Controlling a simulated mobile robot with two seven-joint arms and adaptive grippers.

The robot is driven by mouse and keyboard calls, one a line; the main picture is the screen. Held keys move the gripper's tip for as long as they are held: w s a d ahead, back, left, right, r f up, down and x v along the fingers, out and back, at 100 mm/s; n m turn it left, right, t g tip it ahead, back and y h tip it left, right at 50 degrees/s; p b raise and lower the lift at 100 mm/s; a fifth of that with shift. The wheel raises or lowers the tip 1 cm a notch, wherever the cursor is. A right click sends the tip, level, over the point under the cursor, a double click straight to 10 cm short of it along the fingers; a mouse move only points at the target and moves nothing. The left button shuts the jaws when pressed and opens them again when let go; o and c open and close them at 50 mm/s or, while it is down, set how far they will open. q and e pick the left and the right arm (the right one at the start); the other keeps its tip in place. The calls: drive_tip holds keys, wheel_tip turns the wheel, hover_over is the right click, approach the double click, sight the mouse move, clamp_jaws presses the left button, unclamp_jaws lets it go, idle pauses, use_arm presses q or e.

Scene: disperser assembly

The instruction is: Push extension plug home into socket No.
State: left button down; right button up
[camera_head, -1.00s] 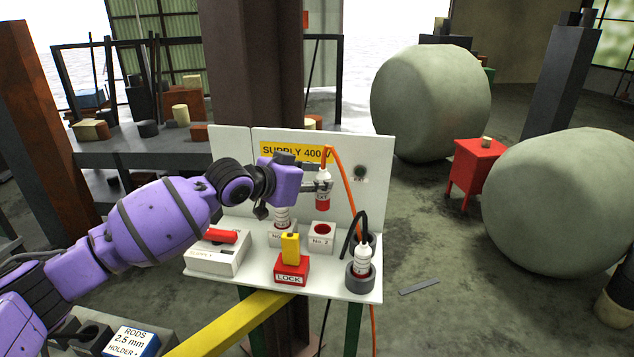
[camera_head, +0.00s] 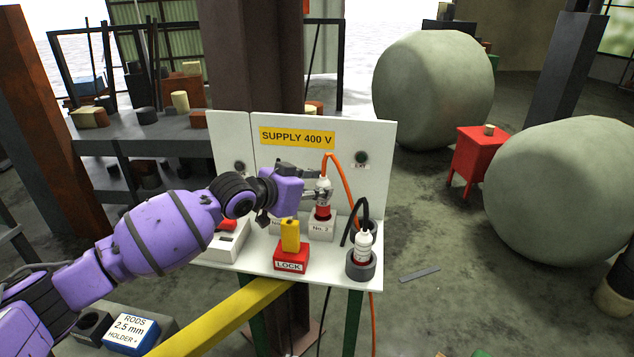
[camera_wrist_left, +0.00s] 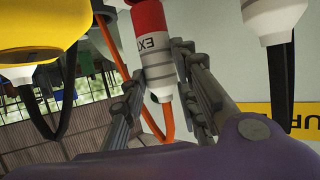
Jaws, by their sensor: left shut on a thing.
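The extension plug (camera_head: 324,187) is white with a red front end and an orange cable. My left gripper (camera_head: 319,195) is shut around its white body. The plug is upright, red end down, at the mouth of the white socket No. 2 (camera_head: 321,232). I cannot tell how deep it sits. In the left wrist view the extension plug (camera_wrist_left: 157,62) shows between the fingers (camera_wrist_left: 160,88), with part of its "EX" lettering visible. Socket No. 1 (camera_head: 275,225) is mostly hidden behind my gripper and the yellow-topped lock. My right gripper is out of view.
The red LOCK block (camera_head: 291,262) with its yellow top stands in front of the sockets. A white plug with a black cable (camera_head: 363,245) stands in a grey holder (camera_head: 360,270) at the right. The back panel (camera_head: 375,195) rises behind.

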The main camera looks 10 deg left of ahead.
sight(318, 199)
use_arm(q)
drive_tip(key=shift+r, duration=0.2)
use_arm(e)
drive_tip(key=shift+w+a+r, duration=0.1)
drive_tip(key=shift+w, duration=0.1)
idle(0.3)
use_arm(q)
drive_tip(key=shift+p, duration=0.35)
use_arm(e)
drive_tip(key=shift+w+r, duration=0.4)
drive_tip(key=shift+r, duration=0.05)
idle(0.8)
use_arm(q)
drive_tip(key=shift+f+b, duration=0.4)
drive_tip(key=shift+f, duration=1.35)
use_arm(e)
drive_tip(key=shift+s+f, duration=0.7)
use_arm(q)
drive_tip(key=shift+r, duration=0.1)
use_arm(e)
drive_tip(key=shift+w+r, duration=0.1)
use_arm(q)
wheel_tip(318, 199, up, 2)
drive_tip(key=shift+r+p, duration=0.1)
drive_tip(key=shift+p, duration=0.3)
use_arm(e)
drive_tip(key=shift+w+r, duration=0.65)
